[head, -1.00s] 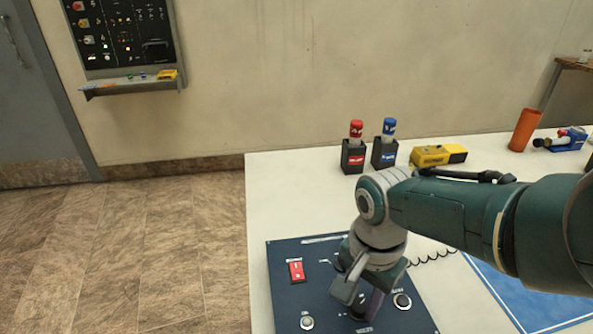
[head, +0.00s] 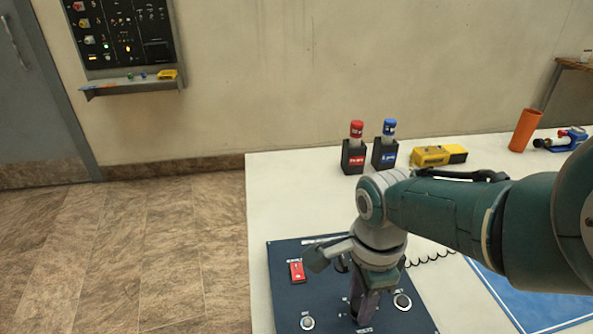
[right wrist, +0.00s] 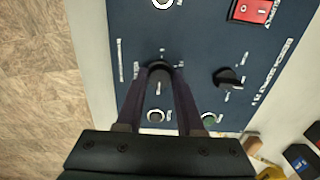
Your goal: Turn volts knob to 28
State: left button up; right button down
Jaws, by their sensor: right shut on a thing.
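The dark blue trainer panel (head: 285,320) lies on the white table in the head view and fills much of the right wrist view (right wrist: 190,40). My right gripper (head: 362,312) points down at the panel's front part. In the right wrist view its fingers (right wrist: 159,72) close around a dark round knob (right wrist: 158,66), mostly hidden between the tips. The scale marks around it are too small to read, so its setting cannot be told. A second black knob (right wrist: 228,78) stands free beside it. My left gripper is in neither current view.
A red rocker switch (head: 297,271) and a round jack (head: 402,301) sit on the panel near my right gripper. Red (head: 355,150) and blue (head: 387,150) capped holders, a yellow tool (head: 438,156) and an orange cup (head: 524,130) stand farther back. The table's left strip is clear.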

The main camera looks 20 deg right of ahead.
dwell(0.4)
jog(key=c, duration=0.5)
grip_release()
jog(key=shift+r, duration=0.1)
notch_tip(320, 180, up, 10)
jog(key=p, duration=0.8)
jog(key=shift+d, duration=0.1)
